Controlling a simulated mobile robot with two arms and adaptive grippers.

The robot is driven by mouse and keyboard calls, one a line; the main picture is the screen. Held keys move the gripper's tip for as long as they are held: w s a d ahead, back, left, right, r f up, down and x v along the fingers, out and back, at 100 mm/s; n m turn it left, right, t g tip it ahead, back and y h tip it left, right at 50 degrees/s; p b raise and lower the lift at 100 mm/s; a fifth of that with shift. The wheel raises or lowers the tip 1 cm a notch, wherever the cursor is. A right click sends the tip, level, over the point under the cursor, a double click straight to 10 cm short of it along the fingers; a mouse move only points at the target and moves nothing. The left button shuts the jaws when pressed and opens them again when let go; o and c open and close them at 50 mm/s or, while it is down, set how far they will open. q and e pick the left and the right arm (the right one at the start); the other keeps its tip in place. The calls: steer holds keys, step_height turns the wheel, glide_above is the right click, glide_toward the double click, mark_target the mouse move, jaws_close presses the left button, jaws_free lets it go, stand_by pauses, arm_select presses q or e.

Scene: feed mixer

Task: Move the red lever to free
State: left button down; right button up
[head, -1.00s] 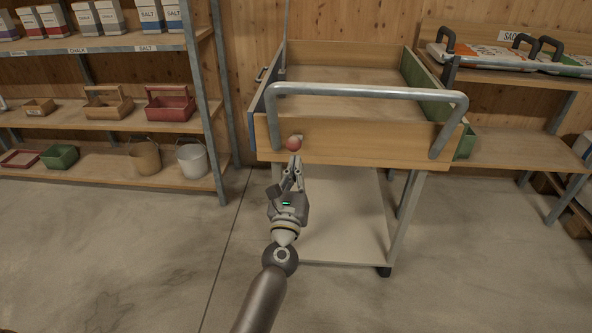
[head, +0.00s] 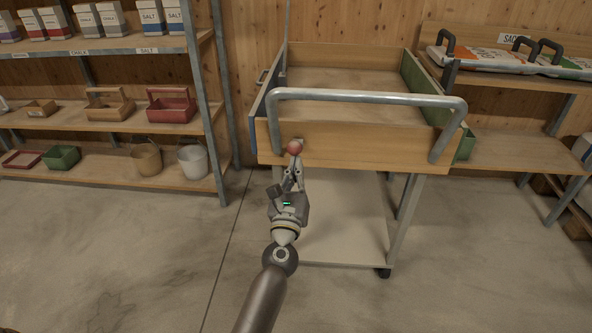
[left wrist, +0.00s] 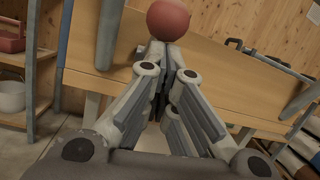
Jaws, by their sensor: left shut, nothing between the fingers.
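The red lever shows as a round red knob (head: 294,147) on the front board of a wooden cart (head: 350,142), below its metal push handle. The knob also shows at the top of the left wrist view (left wrist: 168,19). My left gripper (head: 297,162) is shut and empty, its fingertips just below the knob. In the left wrist view the fingertips (left wrist: 160,46) come right up to the knob's underside; I cannot tell whether they touch. The lever's shaft is mostly hidden, and no "free" marking is readable. My right gripper is not in view.
The cart's grey push handle (head: 365,95) spans its front above the knob. A shelf (head: 110,125) with baskets, buckets and boxes stands at left. A rack with sacks (head: 495,58) stands at right. The floor in front is clear.

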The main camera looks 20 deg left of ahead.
arm_select(q)
steer(key=shift+r, duration=0.8)
steer(key=f+v, duration=0.1)
steer(key=v, duration=1.1)
steer(key=shift+f, duration=0.3)
